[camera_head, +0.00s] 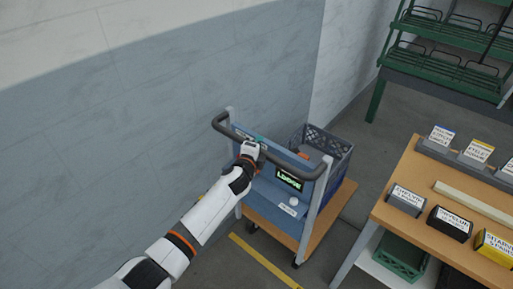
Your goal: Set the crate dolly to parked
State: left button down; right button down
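The crate dolly has a blue front panel (265,193), grey posts, a dark bar handle (300,172) and a wooden deck (343,200). A small display (289,179) on the panel shows green text that looks like "LOADING". A round white knob (294,201) sits below it, with a small white label beside it. A dark blue-grey crate (337,147) stands on the deck behind the panel. My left gripper (262,147) is at the middle of the handle, and its fingers are too small and hidden to judge. My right gripper is out of view.
A wooden table (404,171) with several labelled bins stands at the right, with a green crate (401,257) below it. A green wire rack (450,30) is at the back right. Walls stand behind and left of the dolly. A yellow floor line (262,260) runs in front.

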pick_arm(q)
jog(key=shift+d+r, duration=0.1)
jog(key=shift+r, duration=0.05)
jog(key=shift+w, duration=0.1)
jog(key=c, duration=1.4)
grip_release()
jog(key=shift+o, duration=1)
jog(key=shift+w+d, duration=0.15)
jog(key=p+v, duration=0.1)
jog(key=v, duration=1.1)
jog(key=shift+f, duration=0.2)
